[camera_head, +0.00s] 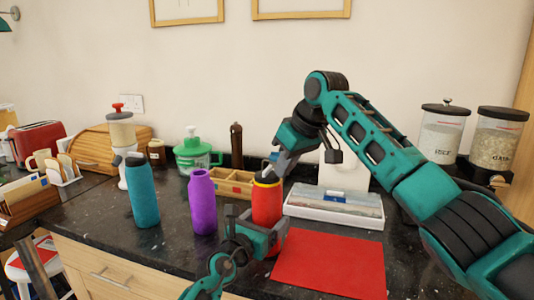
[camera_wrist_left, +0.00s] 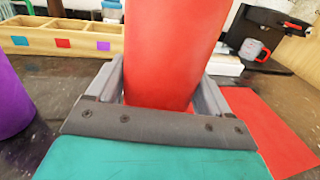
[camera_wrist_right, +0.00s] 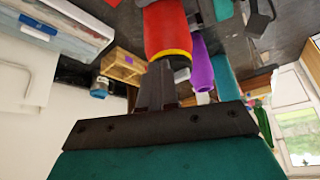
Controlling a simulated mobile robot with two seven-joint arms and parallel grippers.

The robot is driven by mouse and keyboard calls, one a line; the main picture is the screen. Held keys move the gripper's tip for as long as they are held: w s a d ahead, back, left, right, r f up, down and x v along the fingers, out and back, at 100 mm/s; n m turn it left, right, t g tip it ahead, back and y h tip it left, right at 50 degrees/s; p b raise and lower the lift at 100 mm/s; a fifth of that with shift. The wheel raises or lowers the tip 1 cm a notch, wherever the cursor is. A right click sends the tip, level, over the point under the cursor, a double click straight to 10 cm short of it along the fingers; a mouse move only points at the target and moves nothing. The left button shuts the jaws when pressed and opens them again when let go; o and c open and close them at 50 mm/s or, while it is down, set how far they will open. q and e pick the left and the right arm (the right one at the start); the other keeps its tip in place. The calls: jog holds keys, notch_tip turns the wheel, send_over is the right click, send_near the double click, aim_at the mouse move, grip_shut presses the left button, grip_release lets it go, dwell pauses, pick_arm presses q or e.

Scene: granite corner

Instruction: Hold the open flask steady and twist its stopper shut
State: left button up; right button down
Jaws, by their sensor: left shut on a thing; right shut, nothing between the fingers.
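The red flask (camera_head: 267,203) stands upright on the dark counter, with a yellow band near its top. My left gripper (camera_head: 266,236) is shut on its lower body; the red body also fills the gap between the fingers in the left wrist view (camera_wrist_left: 165,50). My right gripper (camera_head: 272,167) is at the flask's top, pointing down, its fingers shut with nothing between them. In the right wrist view its fingertips (camera_wrist_right: 158,72) are close to the yellow band (camera_wrist_right: 170,54). I cannot make out the stopper clearly; the fingers cover part of the flask's top.
A purple flask (camera_head: 202,202) and a teal flask (camera_head: 143,190) stand to the left. A wooden divided box (camera_head: 232,183) is behind. A red mat (camera_head: 330,263) lies flat and bare at the front right.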

aim_at(268, 187)
pick_arm(q)
jog(key=shift+f, duration=0.15)
pick_arm(e)
notch_tip(268, 187, up, 6)
jog(key=shift+d, duration=0.25)
jog(key=shift+s, duration=0.1)
jog(key=shift+s+a+f, duration=0.35)
jog(key=shift+s+f, duration=0.05)
jog(key=shift+f, duration=0.6)
jog(key=shift+s+a+f, duration=0.4)
jog(key=shift+f, duration=0.55)
jog(key=shift+s+a+f, duration=0.35)
jog(key=shift+s+f, duration=0.05)
jog(key=shift+f, duration=0.6)
